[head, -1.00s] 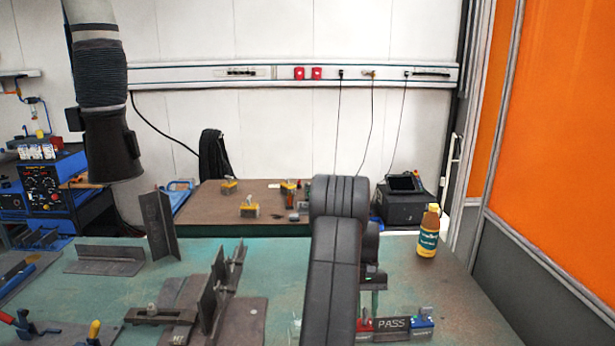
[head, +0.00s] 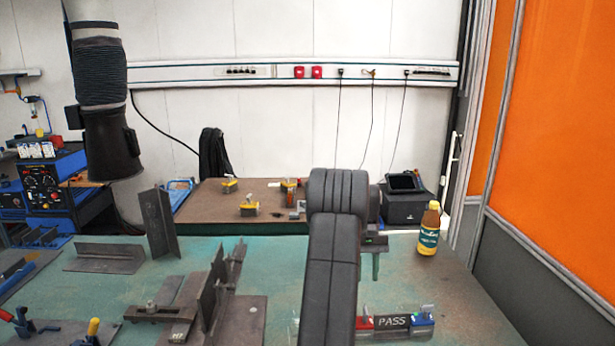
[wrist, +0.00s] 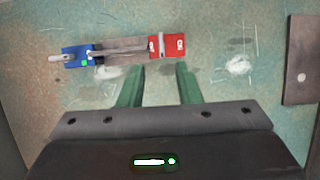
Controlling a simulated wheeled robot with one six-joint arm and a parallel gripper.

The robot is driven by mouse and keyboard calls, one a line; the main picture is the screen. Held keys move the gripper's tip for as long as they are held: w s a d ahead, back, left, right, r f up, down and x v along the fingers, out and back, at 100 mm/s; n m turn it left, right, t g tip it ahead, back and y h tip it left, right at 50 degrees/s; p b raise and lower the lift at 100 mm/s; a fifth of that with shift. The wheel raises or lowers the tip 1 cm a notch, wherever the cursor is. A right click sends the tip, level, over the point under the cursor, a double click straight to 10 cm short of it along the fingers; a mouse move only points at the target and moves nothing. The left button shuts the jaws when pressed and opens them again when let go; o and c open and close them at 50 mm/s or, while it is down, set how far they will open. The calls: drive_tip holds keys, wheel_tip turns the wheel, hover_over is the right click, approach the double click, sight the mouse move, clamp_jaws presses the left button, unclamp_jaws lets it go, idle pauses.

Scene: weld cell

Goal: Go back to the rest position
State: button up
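My gripper (wrist: 160,67) is open and empty, its two green fingers apart in the wrist view. In the head view it is mostly hidden behind my dark arm, with a finger (head: 376,265) showing above the bench. Beyond the fingertips in the wrist view lies a fixture with a blue block (wrist: 75,57) and a red block (wrist: 170,46). In the head view the same fixture, with a dark plate reading PASS (head: 392,321), sits on the green bench at the lower right of my arm. The fingers look apart from it.
Steel plates and angle pieces (head: 215,295) stand on the bench left of my arm. A bottle (head: 429,230) stands at the right. Clamps (head: 92,331) lie at the lower left. An extraction hose (head: 104,140) hangs at the upper left. A brown table (head: 215,215) is behind.

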sight(365, 309)
drive_tip(key=v, duration=0.4)
drive_tip(key=p+x, duration=0.1)
drive_tip(key=x, duration=1.2)
drive_tip(key=shift+s+f, duration=0.2)
drive_tip(key=shift+a+f+n, duration=0.1)
drive_tip(key=shift+f+n, duration=0.05)
drive_tip(key=shift+n, duration=0.25)
drive_tip(key=n+h, duration=0.2)
drive_tip(key=n, duration=0.2)
drive_tip(key=shift+a, duration=0.1)
drive_tip(key=n, duration=0.2)
drive_tip(key=n+t+h+b, duration=0.1)
drive_tip(key=n, duration=0.1)
drive_tip(key=shift+a+n+t, duration=0.1)
drive_tip(key=shift+n+t, duration=0.2)
drive_tip(key=shift+h, duration=0.3)
drive_tip(key=shift+s, duration=0.1)
